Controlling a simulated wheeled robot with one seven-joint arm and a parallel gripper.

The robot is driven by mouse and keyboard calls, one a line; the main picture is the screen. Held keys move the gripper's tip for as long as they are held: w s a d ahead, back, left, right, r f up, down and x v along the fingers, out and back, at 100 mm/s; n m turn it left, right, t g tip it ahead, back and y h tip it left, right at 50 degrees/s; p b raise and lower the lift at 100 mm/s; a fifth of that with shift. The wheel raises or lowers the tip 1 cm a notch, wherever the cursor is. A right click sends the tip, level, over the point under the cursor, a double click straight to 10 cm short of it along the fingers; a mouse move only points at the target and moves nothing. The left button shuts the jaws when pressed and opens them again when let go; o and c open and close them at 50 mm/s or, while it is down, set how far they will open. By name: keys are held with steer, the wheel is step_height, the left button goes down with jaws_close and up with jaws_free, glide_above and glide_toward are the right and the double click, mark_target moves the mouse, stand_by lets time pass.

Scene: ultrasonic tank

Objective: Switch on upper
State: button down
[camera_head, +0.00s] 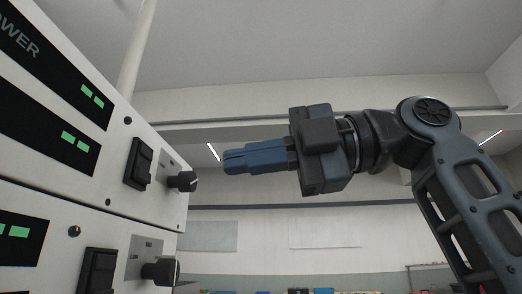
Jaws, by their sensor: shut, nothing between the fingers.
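The upper control panel (128,163) is on the left, a pale box face with dark displays showing green bars. Its black rocker switch (138,163) sits left of a black knob (183,181). I cannot tell the switch's position. A lower panel (52,261) has its own black rocker switch (99,271) and knob (160,271). My gripper (228,162), with blue fingers, is shut and empty. It points left toward the upper panel, to the right of the upper knob in the picture, and appears apart from it.
A pale vertical pipe (136,48) rises behind the panels. The back wall (330,235) carries pale boards, with small coloured objects (297,291) along the bottom edge. The space around my gripper looks free apart from the protruding knobs.

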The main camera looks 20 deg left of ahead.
mark_target(145, 174)
steer(key=p+x, duration=0.3)
steer(key=x, duration=0.6)
steer(key=shift+s+a, duration=0.15)
steer(key=shift+a, duration=0.1)
steer(key=shift+a+f, duration=0.1)
steer(key=shift+f, duration=0.05)
steer(key=b, duration=0.2)
steer(key=shift+s+a+f+y+b, duration=0.2)
steer(key=shift+f+y+b, duration=0.1)
steer(key=shift+f+y, duration=0.1)
steer(key=shift+w+r+g, duration=0.1)
steer(key=shift+r+g, duration=0.2)
steer(key=shift+r, duration=0.1)
